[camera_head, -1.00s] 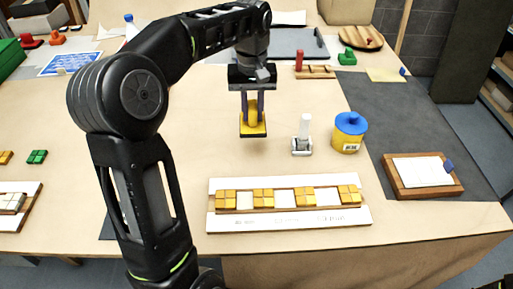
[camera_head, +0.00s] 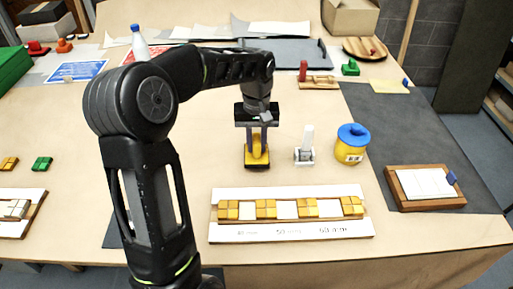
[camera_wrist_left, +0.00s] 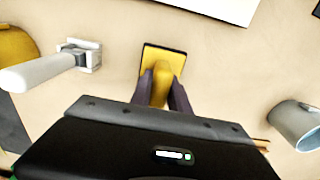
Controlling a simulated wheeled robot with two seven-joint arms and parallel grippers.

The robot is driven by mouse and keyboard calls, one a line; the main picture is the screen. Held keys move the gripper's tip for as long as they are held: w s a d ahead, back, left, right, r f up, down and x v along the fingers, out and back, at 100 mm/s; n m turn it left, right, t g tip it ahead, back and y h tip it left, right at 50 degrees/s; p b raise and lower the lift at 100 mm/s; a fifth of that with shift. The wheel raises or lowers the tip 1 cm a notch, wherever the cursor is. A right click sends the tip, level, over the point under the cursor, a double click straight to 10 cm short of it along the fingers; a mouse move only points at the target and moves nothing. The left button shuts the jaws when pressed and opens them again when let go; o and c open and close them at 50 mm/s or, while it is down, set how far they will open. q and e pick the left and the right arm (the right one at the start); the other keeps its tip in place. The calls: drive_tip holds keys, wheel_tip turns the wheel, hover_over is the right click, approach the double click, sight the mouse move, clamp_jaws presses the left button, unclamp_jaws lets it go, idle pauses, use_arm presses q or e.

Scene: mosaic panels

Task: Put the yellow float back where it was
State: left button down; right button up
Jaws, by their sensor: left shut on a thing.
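The yellow float (camera_head: 257,164) has a flat yellow base and a yellow grip, and stands upright at the middle of the table. My left gripper (camera_head: 257,146) is above it, shut on its grip. The base is at or very close to the table top; I cannot tell whether it touches. In the left wrist view, the float (camera_wrist_left: 164,60) shows between the dark fingers of my left gripper (camera_wrist_left: 164,92), with part of its grip hidden by them. My right gripper is not in view.
A white-handled tool (camera_head: 306,150) stands just right of the float, with a yellow pot with a blue lid (camera_head: 351,146) beyond it. A mosaic panel (camera_head: 290,230) lies in front. A grey cup (camera_wrist_left: 297,125) shows in the wrist view. The table left of the pot and tool is partly clear.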

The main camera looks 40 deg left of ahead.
sight(256, 138)
use_arm(q)
drive_tip(key=shift+f, duration=1.1)
drive_tip(key=shift+f, duration=0.1)
drive_tip(key=c, duration=1.3)
unclamp_jaws()
drive_tip(key=shift+o, duration=0.2)
wheel_tip(256, 138, up, 12)
drive_tip(key=shift+r, duration=0.15)
